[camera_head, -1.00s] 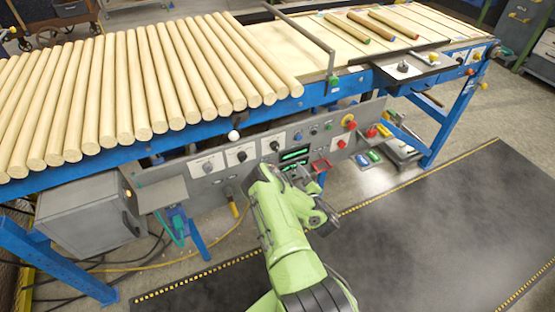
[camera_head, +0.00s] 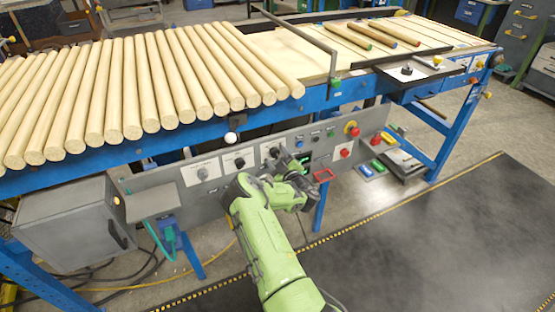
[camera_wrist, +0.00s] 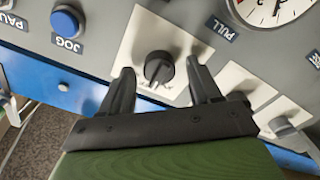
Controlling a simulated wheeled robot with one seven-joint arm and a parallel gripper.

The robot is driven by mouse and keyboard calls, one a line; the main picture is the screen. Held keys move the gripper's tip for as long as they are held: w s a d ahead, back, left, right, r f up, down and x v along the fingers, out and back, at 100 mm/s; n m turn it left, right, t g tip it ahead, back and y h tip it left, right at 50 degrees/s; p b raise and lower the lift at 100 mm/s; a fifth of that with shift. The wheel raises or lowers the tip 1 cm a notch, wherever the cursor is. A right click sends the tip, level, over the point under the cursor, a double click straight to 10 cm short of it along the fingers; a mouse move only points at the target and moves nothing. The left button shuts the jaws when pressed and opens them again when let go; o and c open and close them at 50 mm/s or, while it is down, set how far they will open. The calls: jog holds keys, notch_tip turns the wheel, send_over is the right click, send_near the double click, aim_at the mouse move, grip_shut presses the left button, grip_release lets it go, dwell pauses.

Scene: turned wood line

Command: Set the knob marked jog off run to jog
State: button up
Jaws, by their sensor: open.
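A black round knob (camera_wrist: 159,67) sits on a white plate (camera_wrist: 200,48) in the wrist view, with small marks on the plate that I cannot read. A pale line shows on the knob, but its setting is unclear. My gripper (camera_wrist: 160,82) is open, with one finger on each side of the knob. Whether either finger touches it I cannot tell. In the head view, this appears to be the rightmost of three plated knobs (camera_head: 274,151), with my gripper (camera_head: 290,166) partly hidden close by it.
A blue button labelled JOG (camera_wrist: 66,22) is left of the knob in the wrist view. A gauge (camera_wrist: 268,8) and another plated knob (camera_wrist: 281,126) are to the right. Red buttons (camera_head: 346,153) sit farther right on the panel. Wooden rods (camera_head: 150,85) lie on the line above.

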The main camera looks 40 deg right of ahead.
jog(key=shift+c, duration=0.3)
jog(key=c, duration=1)
jog(key=shift+n, duration=0.3)
jog(key=n, duration=0.4)
jog(key=shift+f+b, duration=0.1)
jog(key=shift+b, duration=0.2)
jog(key=shift+n+b, duration=0.45)
jog(key=shift+n, duration=1.65)
jog(key=o, duration=1.1)
jog(key=shift+c, duration=0.2)
